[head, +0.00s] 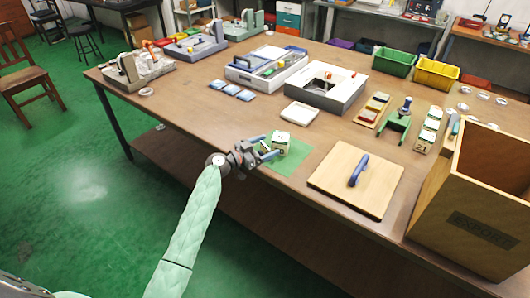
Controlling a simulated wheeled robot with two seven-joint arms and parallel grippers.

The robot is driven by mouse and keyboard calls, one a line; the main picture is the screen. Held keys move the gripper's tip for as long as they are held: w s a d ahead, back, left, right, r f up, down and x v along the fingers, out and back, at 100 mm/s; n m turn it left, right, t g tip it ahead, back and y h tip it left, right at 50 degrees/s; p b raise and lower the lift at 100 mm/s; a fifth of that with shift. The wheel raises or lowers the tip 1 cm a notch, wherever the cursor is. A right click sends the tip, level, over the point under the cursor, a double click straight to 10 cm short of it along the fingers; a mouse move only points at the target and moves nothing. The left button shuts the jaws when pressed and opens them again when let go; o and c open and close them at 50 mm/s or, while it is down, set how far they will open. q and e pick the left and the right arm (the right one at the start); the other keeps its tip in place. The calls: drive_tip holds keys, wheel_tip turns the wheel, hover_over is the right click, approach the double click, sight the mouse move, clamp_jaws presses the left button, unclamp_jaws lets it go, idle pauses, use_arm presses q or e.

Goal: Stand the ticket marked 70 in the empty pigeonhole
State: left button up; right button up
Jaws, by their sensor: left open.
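A narrow rack at the right (419,150) holds several similar white and green pieces (429,130). No ticket clearly reads 70, and I cannot make out an empty pigeonhole. My right gripper is not in view.
A wooden board with a blue handle (358,170) lies right of the mat. A large open wooden crate (478,215) stands at the right edge. A green stand (398,122), a small tray (300,113) and a grey box (327,88) lie behind. Bare tabletop (190,115) is at the left.

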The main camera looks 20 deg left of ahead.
use_arm(q)
drive_tip(key=c, duration=1.2)
